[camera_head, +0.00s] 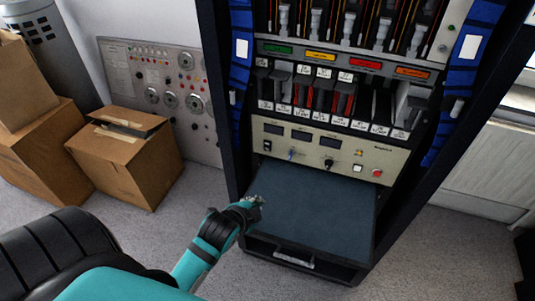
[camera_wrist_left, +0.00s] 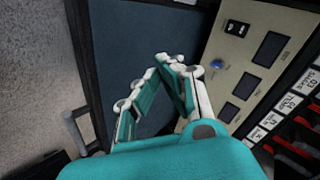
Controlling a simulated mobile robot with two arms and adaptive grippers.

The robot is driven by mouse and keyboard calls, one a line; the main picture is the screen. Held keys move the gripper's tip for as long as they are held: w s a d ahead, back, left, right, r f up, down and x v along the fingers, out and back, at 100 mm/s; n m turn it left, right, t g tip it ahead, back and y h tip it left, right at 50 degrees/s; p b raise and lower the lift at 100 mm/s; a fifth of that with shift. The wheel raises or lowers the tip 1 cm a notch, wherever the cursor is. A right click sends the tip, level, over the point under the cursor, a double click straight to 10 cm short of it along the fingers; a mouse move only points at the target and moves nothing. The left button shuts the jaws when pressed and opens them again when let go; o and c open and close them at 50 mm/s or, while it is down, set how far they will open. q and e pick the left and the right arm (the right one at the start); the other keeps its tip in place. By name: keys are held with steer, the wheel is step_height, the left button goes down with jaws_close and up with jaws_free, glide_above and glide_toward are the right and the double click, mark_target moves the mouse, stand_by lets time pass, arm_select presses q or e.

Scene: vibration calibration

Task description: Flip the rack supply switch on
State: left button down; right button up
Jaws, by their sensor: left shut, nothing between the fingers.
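A beige control panel (camera_head: 310,138) is set across the rack above a dark blue-grey shelf (camera_head: 318,205). My left gripper (camera_head: 259,200) is shut and empty, over the shelf's left edge, below and apart from the panel. Its fingertips (camera_wrist_left: 172,59) meet in the wrist view. My right gripper is not in view.
The panel also has dark displays, a black knob (camera_head: 328,163) and a red button (camera_head: 376,172). Labelled modules (camera_head: 330,95) fill the rack above. Dark rack posts flank the shelf. Cardboard boxes (camera_head: 125,160) stand at left by a grey wall panel (camera_head: 170,85).

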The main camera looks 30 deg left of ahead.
mark_target(271, 151)
arm_select(q)
steer(key=w+a+r+m+t+y, duration=0.1)
steer(key=w+a+r+m+t, duration=0.2)
steer(key=w+a+m, duration=0.25)
steer(key=shift+n+y, duration=0.3)
steer(key=shift+n, duration=0.05)
steer(key=x, duration=0.4)
steer(key=r+x, duration=0.1)
steer(key=x, duration=0.4)
steer(key=w+x, duration=0.1)
steer(key=x, duration=0.4)
steer(key=shift+d+r+p, duration=0.2)
steer(key=shift+r+p, duration=0.15)
steer(key=f+t+b, duration=0.1)
steer(key=b, duration=0.2)
steer(key=shift+w+a+t+b, duration=0.15)
steer(key=shift+w+t+b, duration=0.15)
steer(key=shift+w, duration=0.1)
steer(key=shift+r, duration=0.25)
steer(key=shift+w+p, duration=0.15)
steer(key=shift+p, duration=0.2)
steer(key=shift+f, duration=0.1)
